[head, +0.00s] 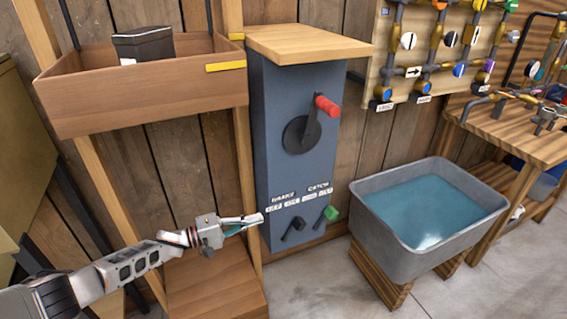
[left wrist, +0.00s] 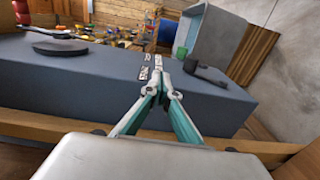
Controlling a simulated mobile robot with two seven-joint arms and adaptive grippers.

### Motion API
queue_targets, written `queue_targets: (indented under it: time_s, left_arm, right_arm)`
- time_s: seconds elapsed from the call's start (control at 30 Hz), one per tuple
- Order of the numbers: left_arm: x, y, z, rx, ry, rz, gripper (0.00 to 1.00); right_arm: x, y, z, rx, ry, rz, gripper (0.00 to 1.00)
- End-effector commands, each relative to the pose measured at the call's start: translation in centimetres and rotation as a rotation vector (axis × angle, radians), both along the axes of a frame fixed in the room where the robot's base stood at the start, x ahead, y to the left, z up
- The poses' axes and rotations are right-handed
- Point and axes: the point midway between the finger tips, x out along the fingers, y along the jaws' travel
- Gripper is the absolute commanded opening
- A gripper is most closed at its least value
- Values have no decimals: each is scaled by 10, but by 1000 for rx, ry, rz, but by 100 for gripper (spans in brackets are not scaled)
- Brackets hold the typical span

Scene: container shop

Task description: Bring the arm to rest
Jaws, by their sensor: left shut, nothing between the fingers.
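My left gripper (head: 262,218) reaches in from the lower left and is shut and empty. Its fingertips are in front of the lower left part of the blue-grey cabinet (head: 262,150), close to its brake and catch labels; I cannot tell if they touch it. In the left wrist view the closed fingers (left wrist: 158,78) point along the cabinet face (left wrist: 90,95). The cabinet has a crank with a red handle (head: 327,106), a black lever (head: 293,230) and a green-tipped lever (head: 330,213). My right gripper is not in view.
A wooden tray shelf (head: 150,95) holding a black box (head: 143,45) is above my left arm. A wooden step (head: 215,287) is below the gripper. A grey tub of water (head: 400,235) stands right of the cabinet. A pipe board (head: 400,75) and wooden bench (head: 530,145) are further right.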

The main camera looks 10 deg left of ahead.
Motion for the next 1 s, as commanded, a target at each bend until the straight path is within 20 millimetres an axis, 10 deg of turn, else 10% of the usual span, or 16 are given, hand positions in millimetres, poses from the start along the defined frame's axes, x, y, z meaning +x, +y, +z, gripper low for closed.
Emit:
queue_targets:
  time_s: [0.17,0.57,1.0]
  left_arm:
    - [-14,-19,-13,26,-52,14,0]
    - [-121,-99,-80,452,-435,250,0]
    - [-265,-47,-130,1284,-554,202,0]
  right_arm:
    - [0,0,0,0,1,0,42]
    - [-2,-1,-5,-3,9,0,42]
    - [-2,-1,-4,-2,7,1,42]
